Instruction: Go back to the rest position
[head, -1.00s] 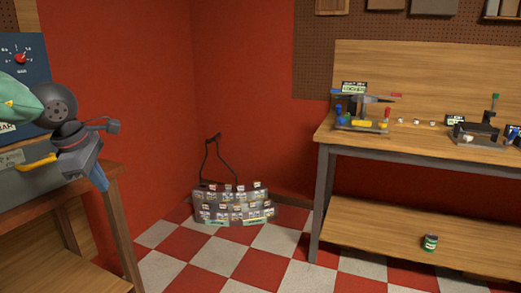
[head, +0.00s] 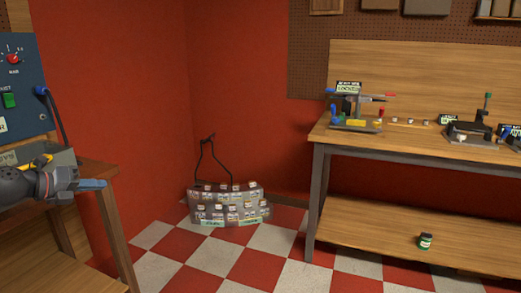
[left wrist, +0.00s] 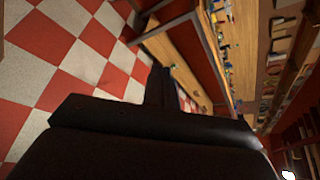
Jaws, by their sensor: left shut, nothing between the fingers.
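My left gripper (head: 92,184) is at the left edge of the head view, in front of the left wooden table. Its blue-tipped fingers are together with nothing between them, and they point right. In the left wrist view the dark fingers (left wrist: 158,88) stand together against the checkered floor and a wooden bench. My right gripper is not in view.
A blue control panel (head: 22,85) with a red knob and green switch stands over the left table (head: 100,172). A tagged rack (head: 228,207) stands on the floor in the corner. The right workbench (head: 420,147) bears fixtures; a green can (head: 425,242) is on its lower shelf.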

